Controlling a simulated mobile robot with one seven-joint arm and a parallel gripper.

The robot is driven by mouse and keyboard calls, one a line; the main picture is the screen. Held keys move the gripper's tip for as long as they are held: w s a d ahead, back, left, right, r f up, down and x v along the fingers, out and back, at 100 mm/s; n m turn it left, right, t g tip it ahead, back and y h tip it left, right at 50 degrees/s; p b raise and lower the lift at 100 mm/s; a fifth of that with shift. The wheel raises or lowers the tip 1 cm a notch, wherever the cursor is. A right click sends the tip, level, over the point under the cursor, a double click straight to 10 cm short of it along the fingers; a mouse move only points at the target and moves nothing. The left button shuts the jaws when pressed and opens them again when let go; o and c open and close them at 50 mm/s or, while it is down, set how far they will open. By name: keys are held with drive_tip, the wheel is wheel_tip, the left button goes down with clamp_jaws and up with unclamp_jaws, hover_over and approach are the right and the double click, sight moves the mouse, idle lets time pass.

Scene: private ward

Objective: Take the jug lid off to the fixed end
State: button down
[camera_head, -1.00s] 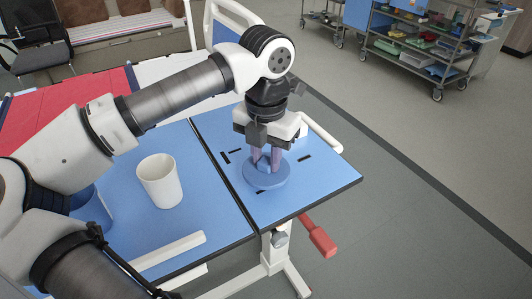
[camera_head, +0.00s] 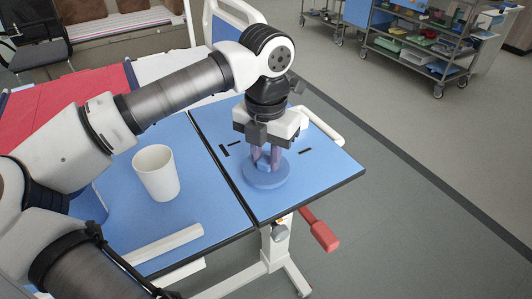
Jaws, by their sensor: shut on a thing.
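The jug lid (camera_head: 267,176) is a round blue disc at the small right-hand section of the blue table, the fixed end (camera_head: 325,172). My gripper (camera_head: 265,158) points down over it, its fingers shut on the lid's raised middle. The lid is on or just above the surface; I cannot tell which. The blue jug (camera_head: 90,205) stands on the larger left section, mostly hidden behind my arm.
A white cup (camera_head: 157,174) stands on the left section of the table (camera_head: 205,205). A dark gap divides the two sections. A white rail (camera_head: 325,126) runs along the far edge of the fixed end. A red handle (camera_head: 320,231) sticks out below the table.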

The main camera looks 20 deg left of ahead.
drive_tip(key=shift+f+b, duration=0.5)
drive_tip(key=shift+f, duration=0.1)
drive_tip(key=c, duration=1.1)
unclamp_jaws()
wheel_tip(320, 180, up, 19)
drive_tip(key=p, duration=1.1)
drive_tip(key=shift+f+p, duration=0.1)
drive_tip(key=shift+p, duration=0.2)
